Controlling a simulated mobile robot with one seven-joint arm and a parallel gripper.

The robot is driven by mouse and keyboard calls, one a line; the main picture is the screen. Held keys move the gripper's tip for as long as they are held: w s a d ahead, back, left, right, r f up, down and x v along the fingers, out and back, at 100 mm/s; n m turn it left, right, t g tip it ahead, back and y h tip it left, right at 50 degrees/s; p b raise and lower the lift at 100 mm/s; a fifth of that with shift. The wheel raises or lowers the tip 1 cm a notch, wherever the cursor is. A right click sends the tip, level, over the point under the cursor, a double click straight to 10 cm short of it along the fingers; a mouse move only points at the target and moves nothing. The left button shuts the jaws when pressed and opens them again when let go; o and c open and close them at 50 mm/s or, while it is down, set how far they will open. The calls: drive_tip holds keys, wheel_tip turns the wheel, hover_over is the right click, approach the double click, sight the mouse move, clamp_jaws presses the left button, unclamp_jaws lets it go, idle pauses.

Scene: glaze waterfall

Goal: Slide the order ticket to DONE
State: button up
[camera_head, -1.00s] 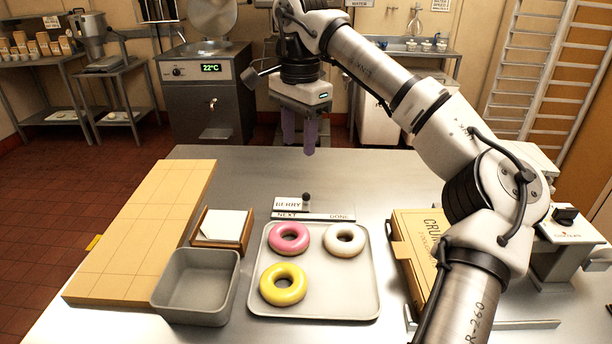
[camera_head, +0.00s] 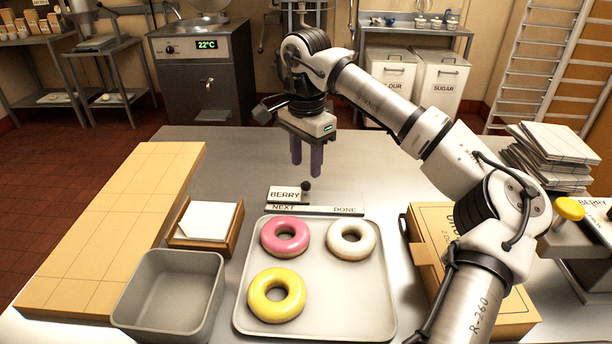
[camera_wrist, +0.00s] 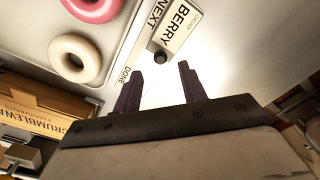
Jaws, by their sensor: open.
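The order ticket (camera_head: 284,194) is a small white card reading BERRY with a dark round knob (camera_head: 306,186) at its right end. It stands at the NEXT end of a rail (camera_head: 315,210) labelled NEXT on the left and DONE on the right. In the wrist view the ticket (camera_wrist: 181,26) and its knob (camera_wrist: 161,58) lie beyond my fingertips. My gripper (camera_head: 308,172) has two purple fingers pointing down, above and just behind the knob. The fingers (camera_wrist: 160,78) are apart with nothing between them, and the gripper does not appear to touch the ticket.
A grey tray (camera_head: 318,305) with pink, white and yellow doughnuts lies in front of the rail. A grey bin (camera_head: 168,292), paper holder (camera_head: 235,240) and tan board (camera_head: 110,225) are at left. A cardboard box (camera_head: 430,235) is at right. The table behind the rail is clear.

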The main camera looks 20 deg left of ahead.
sight(306, 182)
drive_tip(key=shift+f, duration=2.55)
clamp_jaws()
